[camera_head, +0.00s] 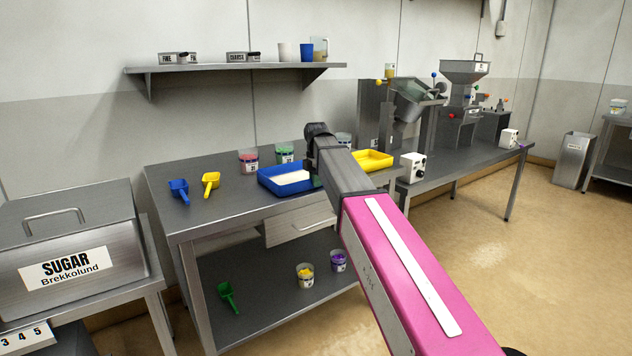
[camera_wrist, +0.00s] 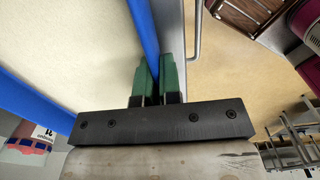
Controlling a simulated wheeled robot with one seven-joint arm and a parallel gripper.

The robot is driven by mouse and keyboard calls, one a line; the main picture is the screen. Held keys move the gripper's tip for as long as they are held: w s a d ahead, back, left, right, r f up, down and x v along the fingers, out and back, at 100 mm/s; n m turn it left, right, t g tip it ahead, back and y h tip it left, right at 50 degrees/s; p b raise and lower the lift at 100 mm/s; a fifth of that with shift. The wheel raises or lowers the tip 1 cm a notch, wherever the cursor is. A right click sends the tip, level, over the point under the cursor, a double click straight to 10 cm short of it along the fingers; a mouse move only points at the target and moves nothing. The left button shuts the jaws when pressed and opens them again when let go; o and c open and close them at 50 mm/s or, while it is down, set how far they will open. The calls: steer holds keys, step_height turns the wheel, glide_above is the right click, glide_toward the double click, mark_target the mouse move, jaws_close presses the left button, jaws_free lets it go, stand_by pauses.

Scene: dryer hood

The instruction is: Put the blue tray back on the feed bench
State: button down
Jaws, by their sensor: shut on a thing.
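The blue tray (camera_head: 290,192) is at the front right of a steel bench (camera_head: 218,212), with a pale, cream-coloured fill inside. In the wrist view, a wall of the blue tray (camera_wrist: 141,28) runs between the green fingers of my gripper (camera_wrist: 154,62), which is shut on that wall. In the head view my arm hides most of the gripper and the tray's right end. I cannot tell whether the tray rests on the bench or hangs just above it.
A yellow tray (camera_head: 373,161) lies to the right, beyond my arm. Tubs with red (camera_head: 249,163) and green (camera_head: 285,155) contents stand behind the blue tray. A blue scoop (camera_head: 179,190) and a yellow scoop (camera_head: 211,183) lie left. The bench's left front is clear.

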steer(key=c, duration=1.3)
jaws_free()
steer(key=shift+f, duration=0.1)
step_height(320, 180, up, 12)
